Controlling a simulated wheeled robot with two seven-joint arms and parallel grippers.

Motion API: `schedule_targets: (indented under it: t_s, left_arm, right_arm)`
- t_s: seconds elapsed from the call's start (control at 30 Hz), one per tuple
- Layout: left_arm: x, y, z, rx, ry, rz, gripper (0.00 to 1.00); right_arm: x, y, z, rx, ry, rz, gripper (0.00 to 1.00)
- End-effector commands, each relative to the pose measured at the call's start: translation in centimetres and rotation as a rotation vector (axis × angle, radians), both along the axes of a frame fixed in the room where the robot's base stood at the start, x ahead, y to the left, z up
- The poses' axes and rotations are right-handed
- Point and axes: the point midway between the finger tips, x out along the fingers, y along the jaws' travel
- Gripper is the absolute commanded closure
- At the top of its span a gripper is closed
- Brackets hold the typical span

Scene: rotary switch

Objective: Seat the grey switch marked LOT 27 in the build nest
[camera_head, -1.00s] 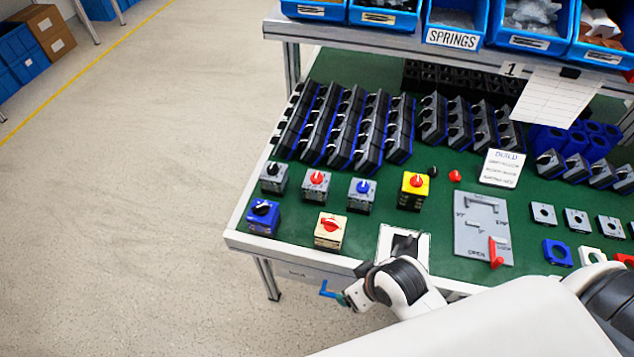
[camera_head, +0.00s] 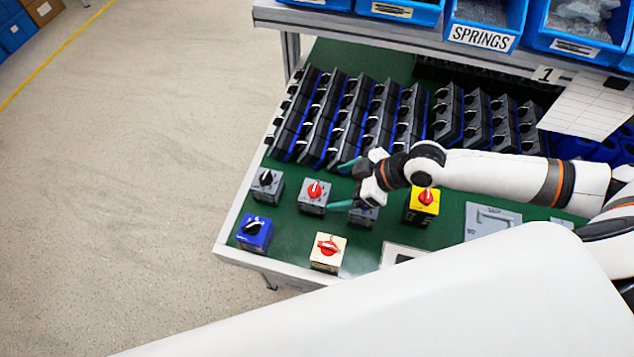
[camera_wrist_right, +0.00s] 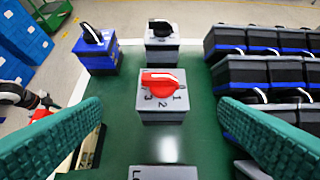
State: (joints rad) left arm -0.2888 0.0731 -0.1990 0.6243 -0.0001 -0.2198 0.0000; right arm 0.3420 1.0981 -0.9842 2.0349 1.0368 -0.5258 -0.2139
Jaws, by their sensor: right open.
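My right gripper (camera_head: 345,185) is open and empty, reaching left over the row of switches. In the wrist view its green fingers (camera_wrist_right: 160,112) frame a grey switch with a red knob (camera_wrist_right: 162,95), also in the head view (camera_head: 314,196). A grey switch with a black knob (camera_head: 267,185) stands behind it in the wrist view (camera_wrist_right: 160,37). Another grey switch (camera_head: 364,214) is partly hidden under the gripper; the start of "LOT" shows on its near edge (camera_wrist_right: 163,172). No lot number is readable. A grey fixture plate (camera_head: 490,218) is mostly hidden; I cannot tell if it is the nest.
A blue switch (camera_head: 254,233), a cream switch (camera_head: 327,252) and a yellow switch (camera_head: 423,204) stand nearby. Racks of black switches (camera_head: 360,115) fill the back of the green bench. A white-framed item (camera_head: 398,252) is partly covered by my white body part in front.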

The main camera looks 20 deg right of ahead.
Motion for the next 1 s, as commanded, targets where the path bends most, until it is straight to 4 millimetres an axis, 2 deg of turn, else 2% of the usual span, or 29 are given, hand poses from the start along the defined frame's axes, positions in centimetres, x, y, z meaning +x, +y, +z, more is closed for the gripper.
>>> schedule_targets:
  t_s: [0.07,0.37,0.73,1.0]
  left_arm:
    - [-0.1,0.0,0.3,0.0,0.001,0.0,0.64]
    - [-2.3,0.8,1.3,0.01,0.033,-0.003,0.64]
    - [-0.8,0.7,2.4,0.009,0.011,-0.004,0.64]
    - [-0.7,0.6,2.9,0.008,0.01,-0.004,0.64]
  right_arm:
    - [0.5,0.0,-0.3,0.003,0.001,-0.006,0.16]
    - [2.4,2.9,-3.7,0.005,0.001,-0.008,0.16]
    - [3.8,4.5,-6.1,0.003,0.001,-0.007,0.16]
    - [5.1,6.0,-8.4,0.003,0.0,-0.007,0.16]
